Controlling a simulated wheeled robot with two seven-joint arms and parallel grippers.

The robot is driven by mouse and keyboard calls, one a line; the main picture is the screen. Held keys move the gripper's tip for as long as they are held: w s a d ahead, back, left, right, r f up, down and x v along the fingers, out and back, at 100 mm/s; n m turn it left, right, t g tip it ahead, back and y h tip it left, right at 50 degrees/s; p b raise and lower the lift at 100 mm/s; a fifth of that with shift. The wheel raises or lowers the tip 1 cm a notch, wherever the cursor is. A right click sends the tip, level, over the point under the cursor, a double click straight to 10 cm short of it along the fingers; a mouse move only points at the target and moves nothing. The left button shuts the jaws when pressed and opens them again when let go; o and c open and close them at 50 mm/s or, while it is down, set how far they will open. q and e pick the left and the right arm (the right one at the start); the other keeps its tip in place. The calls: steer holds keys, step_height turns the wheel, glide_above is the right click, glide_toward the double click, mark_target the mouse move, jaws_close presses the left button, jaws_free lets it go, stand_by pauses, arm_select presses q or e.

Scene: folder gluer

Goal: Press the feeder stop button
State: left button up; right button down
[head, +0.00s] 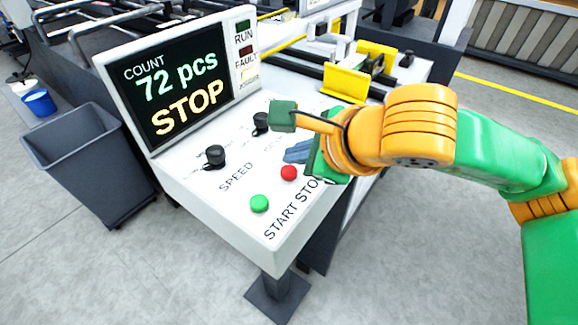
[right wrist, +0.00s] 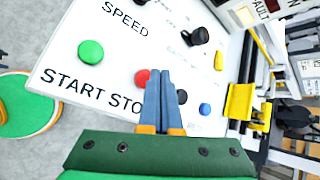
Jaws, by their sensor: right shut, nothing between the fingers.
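The red stop button (head: 289,172) is on the sloping white control panel (head: 225,195), above the "STOP" lettering. It also shows in the right wrist view (right wrist: 142,77), just left of my fingertips. The green start button (head: 259,203) lies to its lower left; it also shows in the right wrist view (right wrist: 91,52). My right gripper (head: 290,152) is shut and empty, its blue fingers at the panel close to the red button. It also shows in the right wrist view (right wrist: 164,74). I cannot tell how high the tips are above the panel. My left gripper is out of view.
The display (head: 182,85) reads "COUNT 72 pcs STOP". Black knobs (head: 215,154) (head: 261,121) stand up from the panel. A blue button (right wrist: 204,109) and a yellow one (right wrist: 219,61) lie right of my fingers. A grey bin (head: 80,160) stands left; floor in front is clear.

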mark_target(295, 174)
steer(key=shift+r+p, duration=1.4)
steer(key=shift+r, duration=1.1)
steer(key=shift+f, duration=0.1)
